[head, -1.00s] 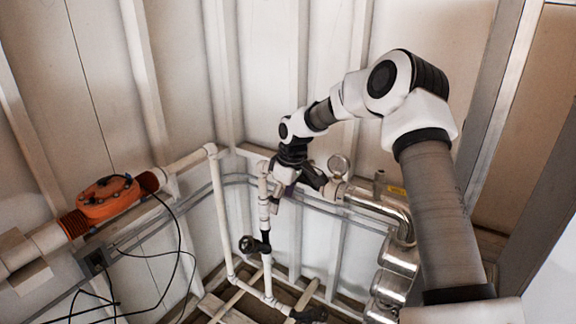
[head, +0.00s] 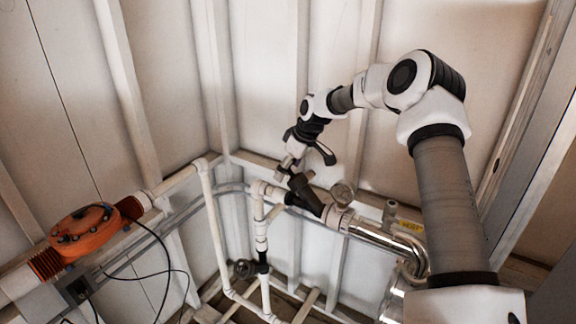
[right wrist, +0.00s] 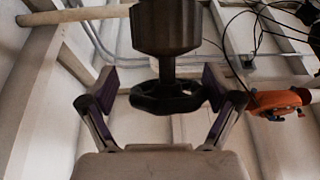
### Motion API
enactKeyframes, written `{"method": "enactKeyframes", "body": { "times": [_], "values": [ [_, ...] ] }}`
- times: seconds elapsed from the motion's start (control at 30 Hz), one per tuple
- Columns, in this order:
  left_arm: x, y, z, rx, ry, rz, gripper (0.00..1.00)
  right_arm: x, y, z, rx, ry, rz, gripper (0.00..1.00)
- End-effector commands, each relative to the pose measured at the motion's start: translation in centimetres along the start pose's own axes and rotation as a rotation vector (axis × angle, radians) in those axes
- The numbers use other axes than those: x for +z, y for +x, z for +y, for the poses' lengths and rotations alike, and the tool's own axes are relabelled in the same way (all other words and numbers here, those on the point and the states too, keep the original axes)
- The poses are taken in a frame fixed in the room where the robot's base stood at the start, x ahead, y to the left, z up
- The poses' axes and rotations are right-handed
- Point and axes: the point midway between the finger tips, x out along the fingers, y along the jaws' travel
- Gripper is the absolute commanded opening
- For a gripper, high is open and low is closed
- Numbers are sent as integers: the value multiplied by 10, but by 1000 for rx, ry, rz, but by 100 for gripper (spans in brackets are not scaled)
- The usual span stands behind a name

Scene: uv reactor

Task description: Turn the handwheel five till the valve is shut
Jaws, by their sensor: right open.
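A black round handwheel (right wrist: 168,98) on a short stem shows in the right wrist view, in front of a dark grey valve body (right wrist: 167,28). My right gripper (right wrist: 160,88) is open, with one finger on each side of the wheel. Gaps show between the fingers and the rim, so it does not grip the wheel. In the head view my right gripper (head: 288,168) is just above the dark valve body (head: 306,195) on the pipe; the wheel is hard to make out there. No number is readable on the wheel. My left gripper is not in view.
A pressure gauge (head: 342,194) and shiny metal pipe (head: 375,235) stand right of the valve. White pipes (head: 208,195) run down at the left. A second dark wheel (head: 243,268) sits lower down. An orange flow unit (head: 85,230) with black cables is at the left.

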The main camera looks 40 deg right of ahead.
Motion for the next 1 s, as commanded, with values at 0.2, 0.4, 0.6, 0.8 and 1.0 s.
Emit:
{"method": "enactKeyframes", "body": {
  "times": [0.2,0.4,0.6,0.8,1.0],
  "values": [
    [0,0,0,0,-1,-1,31,-2,-1,1,5,0,5,58],
    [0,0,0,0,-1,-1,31,-1,-1,1,3,1,4,41],
    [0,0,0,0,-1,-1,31,-1,-1,1,3,1,3,41],
    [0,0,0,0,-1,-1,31,0,0,0,3,1,2,41],
    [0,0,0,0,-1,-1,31,0,0,0,2,1,1,41]
  ]
}}
